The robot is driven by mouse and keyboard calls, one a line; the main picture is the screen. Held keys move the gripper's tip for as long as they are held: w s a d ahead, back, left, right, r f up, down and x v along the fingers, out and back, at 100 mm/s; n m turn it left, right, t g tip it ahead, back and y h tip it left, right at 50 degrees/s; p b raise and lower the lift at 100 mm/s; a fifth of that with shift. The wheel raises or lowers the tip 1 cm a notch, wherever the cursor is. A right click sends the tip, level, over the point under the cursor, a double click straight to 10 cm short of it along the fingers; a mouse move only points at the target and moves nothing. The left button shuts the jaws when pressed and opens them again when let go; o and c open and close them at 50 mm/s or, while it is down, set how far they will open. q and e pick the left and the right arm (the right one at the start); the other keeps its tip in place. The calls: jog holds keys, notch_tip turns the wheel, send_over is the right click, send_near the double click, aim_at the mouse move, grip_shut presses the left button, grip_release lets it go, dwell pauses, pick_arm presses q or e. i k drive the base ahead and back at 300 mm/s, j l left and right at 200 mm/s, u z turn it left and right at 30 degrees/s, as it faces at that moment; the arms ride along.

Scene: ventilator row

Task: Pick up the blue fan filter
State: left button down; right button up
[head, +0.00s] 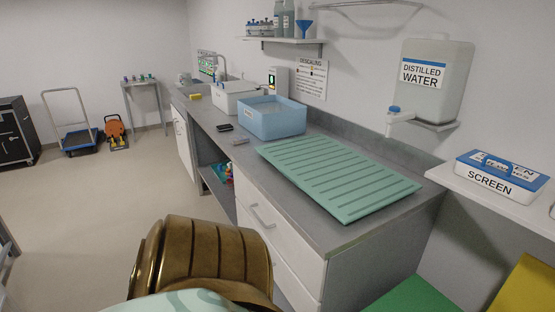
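I cannot pick out a blue fan filter with certainty in the head view. A blue-topped white box (502,175) marked SCREEN sits on the white shelf at the right; I cannot tell whether the blue piece on top is a separate part. A light blue tub (270,122) stands on the grey counter, its contents unclear. Neither of my grippers is in view. Brass-coloured and pale green parts, probably mine, fill the bottom centre.
A ribbed green mat (335,178) covers the near counter (352,233). A distilled water tank (431,80) with a tap hangs on the wall. A white basin (233,97) stands farther back. Open floor (95,205) lies left, with a blue trolley (78,139) beyond.

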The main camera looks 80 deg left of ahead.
aim_at(243, 140)
jog(key=u, duration=2.7)
jog(key=i+j+z, duration=0.2)
jog(key=i, duration=0.35)
jog(key=i+j+z, duration=0.2)
jog(key=i+j, duration=0.15)
jog(key=i, duration=0.15)
jog(key=i+j+z, duration=0.2)
jog(key=i+j, duration=0.2)
jog(key=i, duration=0.1)
